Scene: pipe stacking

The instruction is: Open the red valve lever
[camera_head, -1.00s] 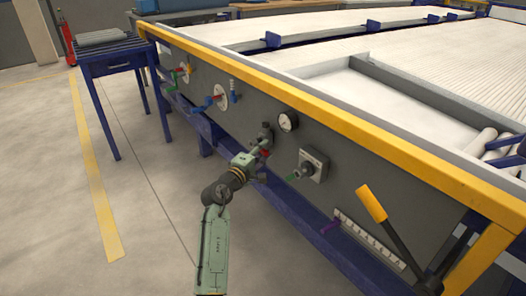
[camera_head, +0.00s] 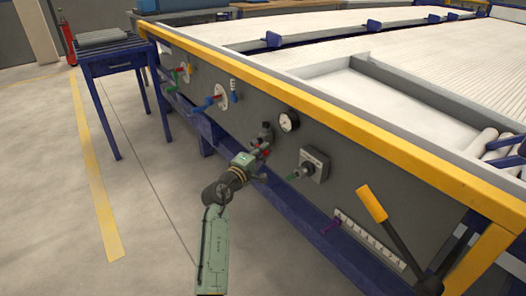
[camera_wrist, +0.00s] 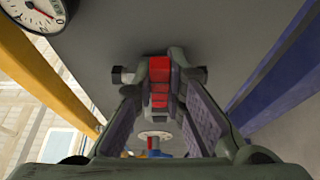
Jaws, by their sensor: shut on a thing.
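In the head view my gripper (camera_head: 262,153) reaches the side panel at the grey valve body (camera_head: 267,131), left of and below the round gauge. Only a small bit of red shows there, as the gripper hides most of the lever.
A pressure gauge (camera_head: 289,121) sits just right of the valve. A grey switch box (camera_head: 314,164) with a green handle is further right. A yellow rail (camera_head: 330,114) tops the panel.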

